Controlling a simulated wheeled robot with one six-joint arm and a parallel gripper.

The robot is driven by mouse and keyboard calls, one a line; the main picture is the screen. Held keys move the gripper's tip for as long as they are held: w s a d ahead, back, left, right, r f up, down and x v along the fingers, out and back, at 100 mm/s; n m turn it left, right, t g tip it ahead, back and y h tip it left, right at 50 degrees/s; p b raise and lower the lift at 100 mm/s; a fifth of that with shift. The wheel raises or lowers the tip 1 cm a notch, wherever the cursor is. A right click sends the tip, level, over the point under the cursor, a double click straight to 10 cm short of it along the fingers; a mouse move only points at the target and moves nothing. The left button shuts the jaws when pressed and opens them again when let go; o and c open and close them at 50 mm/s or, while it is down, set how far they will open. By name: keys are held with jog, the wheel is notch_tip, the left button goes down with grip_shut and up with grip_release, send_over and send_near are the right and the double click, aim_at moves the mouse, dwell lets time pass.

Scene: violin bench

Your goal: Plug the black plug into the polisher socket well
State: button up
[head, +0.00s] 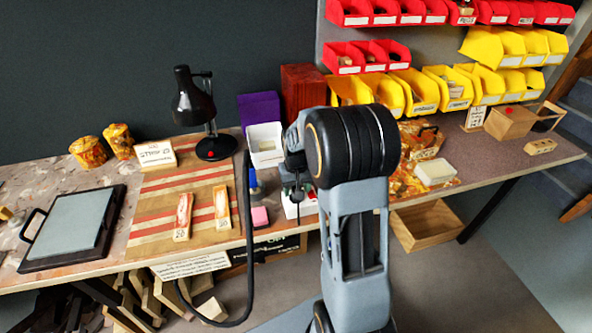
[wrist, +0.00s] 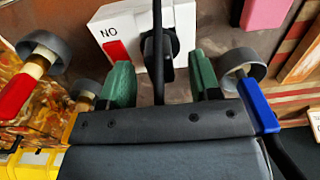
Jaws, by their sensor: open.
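The polisher socket box (wrist: 120,18) is white, marked "NO", with a red switch (wrist: 115,51), at the top of the wrist view. The black plug (wrist: 168,48) shows as a dark round shape at the socket well on its face; how deep it sits cannot be told. A black cord (wrist: 157,75) runs down from there between the green fingertips. My gripper (wrist: 161,82) is open, one finger on each side of the cord, with visible gaps. In the head view, my arm partly hides the white box (head: 292,211) at the bench's front edge.
A pink block (wrist: 265,12) lies beside the box. Tools with grey round ends, one red-handled (wrist: 14,98) and one blue-handled (wrist: 258,105), flank my fingers. A black lamp (head: 195,100) and white bin (head: 266,158) stand behind. A black cable (head: 250,260) hangs over the front edge.

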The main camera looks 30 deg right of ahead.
notch_tip(320, 180, up, 12)
jog(key=shift+f, duration=0.25)
dwell(0.9)
jog(key=s+a+r+n+t+p, duration=0.1)
jog(key=s+a+r, duration=0.1)
jog(key=s+a, duration=0.3)
jog(key=s+a+r+n+t+p, duration=0.1)
jog(key=s+a, duration=0.3)
jog(key=s, duration=0.7)
jog(key=shift+a+r+n+t+p, duration=0.3)
jog(key=shift+a+r+t+p, duration=0.1)
jog(key=shift+r+t+p, duration=0.4)
jog(key=shift+c, duration=0.5)
